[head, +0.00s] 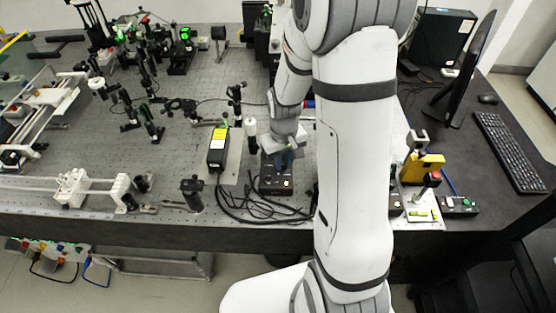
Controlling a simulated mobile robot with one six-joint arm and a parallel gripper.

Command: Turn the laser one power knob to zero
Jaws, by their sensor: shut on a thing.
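A small black control box (276,185) sits near the front edge of the bench, left of my arm. My gripper (284,158) points down onto the top of this box. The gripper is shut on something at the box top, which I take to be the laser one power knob. The knob itself is hidden by the fingers, so its angle cannot be read. A black laser module with a yellow label (217,148) stands just left of the box.
Loose black cables (255,208) lie in front of the box. A dark cylindrical post (192,194) stands to the left. A yellow device (421,167) and another small control box (459,206) stand right of my arm. Many optics mounts fill the bench's left and back.

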